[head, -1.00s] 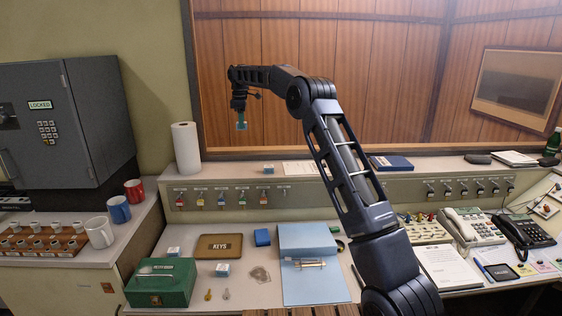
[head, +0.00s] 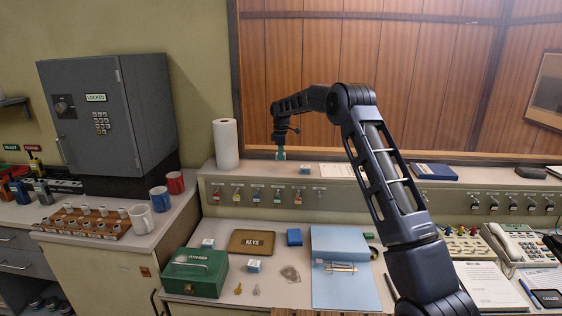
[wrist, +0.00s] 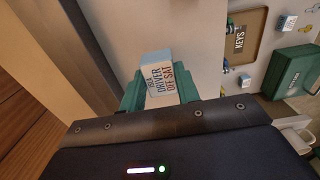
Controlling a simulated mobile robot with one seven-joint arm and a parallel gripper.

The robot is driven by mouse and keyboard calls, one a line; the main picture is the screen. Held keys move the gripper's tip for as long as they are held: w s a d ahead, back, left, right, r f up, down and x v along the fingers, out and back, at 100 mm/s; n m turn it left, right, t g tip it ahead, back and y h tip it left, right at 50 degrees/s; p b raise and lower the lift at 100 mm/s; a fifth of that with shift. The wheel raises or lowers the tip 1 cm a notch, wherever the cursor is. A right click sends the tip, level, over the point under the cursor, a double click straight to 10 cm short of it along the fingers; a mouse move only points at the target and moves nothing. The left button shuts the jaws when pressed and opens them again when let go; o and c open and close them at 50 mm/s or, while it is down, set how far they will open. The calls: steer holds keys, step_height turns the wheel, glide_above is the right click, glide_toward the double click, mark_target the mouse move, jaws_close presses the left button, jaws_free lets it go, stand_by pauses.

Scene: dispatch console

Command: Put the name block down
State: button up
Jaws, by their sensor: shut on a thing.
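My gripper (head: 280,156) hangs over the shelf ledge, in front of the wood-panelled window, to the right of the paper roll. In the wrist view its green fingers (wrist: 160,92) are shut on the name block (wrist: 157,80). The block is white and pale blue, with printed text that seems to read "DRIVER OFF SAT". In the head view the block is too small to make out between the fingertips. I cannot tell whether it touches the ledge.
A similar small block (head: 305,169) stands on the ledge to the right of my gripper. The paper roll (head: 226,144) stands to the left. Below are key hooks, a KEYS tray (head: 251,243), a green cash box (head: 195,272) and two more blocks (head: 207,243) (head: 253,265).

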steer(key=shift+f, duration=1.95)
steer(key=shift+f, duration=0.1)
steer(key=o, duration=1)
steer(key=shift+c, duration=0.2)
